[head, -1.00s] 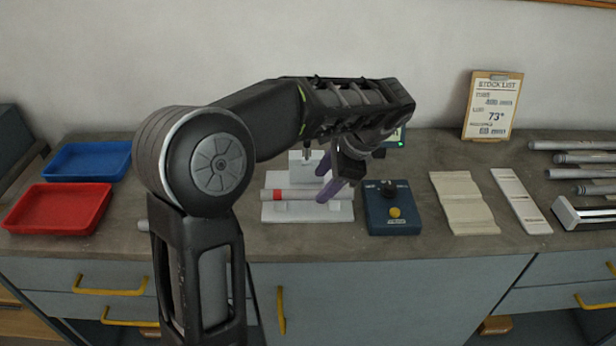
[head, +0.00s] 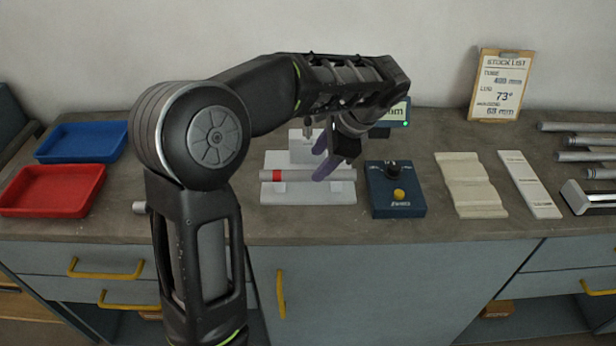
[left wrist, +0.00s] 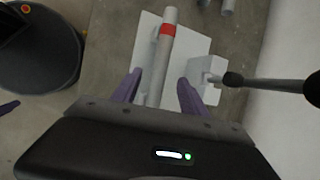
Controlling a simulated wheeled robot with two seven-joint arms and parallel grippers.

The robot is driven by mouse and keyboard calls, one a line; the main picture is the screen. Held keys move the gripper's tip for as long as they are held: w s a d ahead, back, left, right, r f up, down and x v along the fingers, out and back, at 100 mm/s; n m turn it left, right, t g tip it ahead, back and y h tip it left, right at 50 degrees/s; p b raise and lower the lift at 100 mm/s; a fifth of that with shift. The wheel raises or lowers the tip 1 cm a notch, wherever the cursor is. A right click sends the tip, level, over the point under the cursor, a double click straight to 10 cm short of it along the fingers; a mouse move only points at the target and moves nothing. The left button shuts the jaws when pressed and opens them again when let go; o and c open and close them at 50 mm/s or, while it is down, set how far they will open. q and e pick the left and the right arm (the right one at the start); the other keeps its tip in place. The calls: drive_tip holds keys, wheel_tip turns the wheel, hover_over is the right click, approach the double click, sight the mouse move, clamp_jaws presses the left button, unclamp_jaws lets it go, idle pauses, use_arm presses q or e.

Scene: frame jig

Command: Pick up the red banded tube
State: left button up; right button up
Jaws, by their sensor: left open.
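The red banded tube (head: 298,175) is a grey tube with a red band near its left end. It lies across supports on a white fixture (head: 308,197); it also shows in the left wrist view (left wrist: 160,60). My left gripper (head: 321,158), with purple fingers, is open over the unbanded part of the tube. In the left wrist view the tube runs between the spread fingers (left wrist: 159,84), and I see no grip on it. Their height over the tube is hard to judge.
A probe on a white block (left wrist: 208,72) stands close beside the fingers. A blue control box (head: 396,190) and a display (head: 396,113) are right of the fixture. Red (head: 52,191) and blue (head: 82,142) trays are left. Several tubes (head: 585,142) lie far right.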

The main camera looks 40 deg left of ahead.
sight(310, 172)
use_arm(q)
drive_tip(key=shift+p+x, duration=0.6)
drive_tip(key=shift+x, duration=2.05)
clamp_jaws()
